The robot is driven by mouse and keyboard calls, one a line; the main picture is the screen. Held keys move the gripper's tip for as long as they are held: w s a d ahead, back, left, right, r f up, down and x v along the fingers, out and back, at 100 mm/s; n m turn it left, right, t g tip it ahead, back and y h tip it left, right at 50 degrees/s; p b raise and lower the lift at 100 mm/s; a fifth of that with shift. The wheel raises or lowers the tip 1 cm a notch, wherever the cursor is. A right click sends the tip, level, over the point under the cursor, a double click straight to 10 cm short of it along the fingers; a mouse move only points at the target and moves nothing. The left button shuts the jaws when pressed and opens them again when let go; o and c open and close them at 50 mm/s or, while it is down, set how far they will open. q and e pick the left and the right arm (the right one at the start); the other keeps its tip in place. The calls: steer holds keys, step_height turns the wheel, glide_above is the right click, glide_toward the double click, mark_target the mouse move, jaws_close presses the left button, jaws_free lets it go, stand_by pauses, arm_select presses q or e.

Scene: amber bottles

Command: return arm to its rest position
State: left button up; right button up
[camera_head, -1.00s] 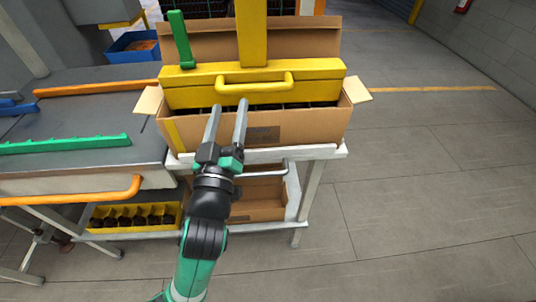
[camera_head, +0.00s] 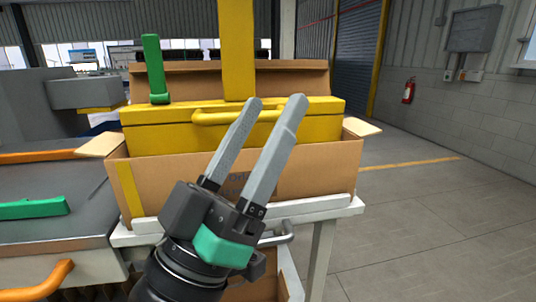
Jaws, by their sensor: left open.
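My left gripper (camera_head: 273,101) rises from the bottom of the view, in front of the cardboard box. Its two long grey fingers are apart with nothing between them. They overlap the yellow lid-like block and its handle (camera_head: 209,117) in the picture; I cannot tell the gap in depth. The yellow block (camera_head: 160,135) sits in the top of the open cardboard box (camera_head: 310,175). A yellow post (camera_head: 237,50) stands up from the block. My right gripper does not show.
The box stands on a white-edged table (camera_head: 343,208). At left is a grey conveyor (camera_head: 85,205) with a green rail (camera_head: 30,208) and orange rails (camera_head: 40,280). The floor at right (camera_head: 430,225) is clear. A fire extinguisher (camera_head: 408,91) hangs on the wall.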

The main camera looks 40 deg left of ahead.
arm_select(q)
steer(key=m+h, duration=0.1)
steer(key=d+m+h, duration=0.1)
steer(key=h, duration=0.1)
steer(key=d+m+h, duration=0.1)
steer(key=m, duration=0.1)
steer(key=shift+s+d+r, duration=0.1)
steer(key=shift+s+r, duration=0.15)
step_height(320, 180, up, 61)
steer(key=p, duration=6)
steer(key=shift+f+m+p, duration=0.2)
steer(key=shift+m+p, duration=0.1)
steer(key=shift+p, duration=0.1)
